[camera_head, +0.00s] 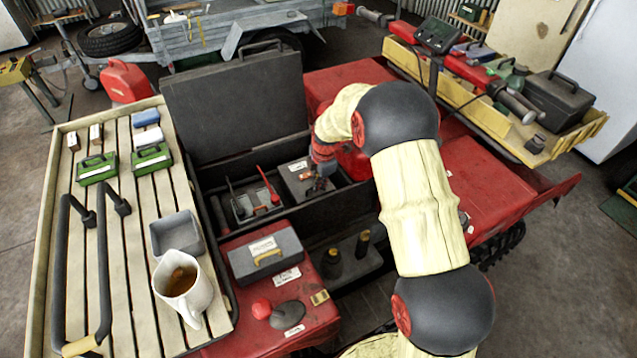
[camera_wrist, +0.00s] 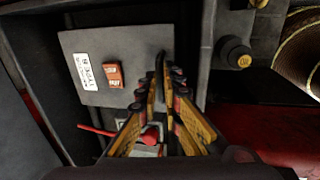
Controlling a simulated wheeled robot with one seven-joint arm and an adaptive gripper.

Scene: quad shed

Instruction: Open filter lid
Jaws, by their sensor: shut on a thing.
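The grey filter lid (camera_head: 296,172) lies in the open black bin on the red vehicle. In the wrist view the lid (camera_wrist: 125,55) is a flat grey panel with a white label, an orange latch and a thin black handle (camera_wrist: 160,62). My gripper (camera_wrist: 163,85) has its yellow fingers closed around this handle. The lid looks flat and down, though its edge near the fingers is partly hidden. In the head view my gripper (camera_head: 322,178) is over the lid's right side, partly hidden by my arm.
A grey case (camera_head: 266,254) is in front. A slatted rack (camera_head: 125,250) with a jug (camera_head: 185,285) is at left.

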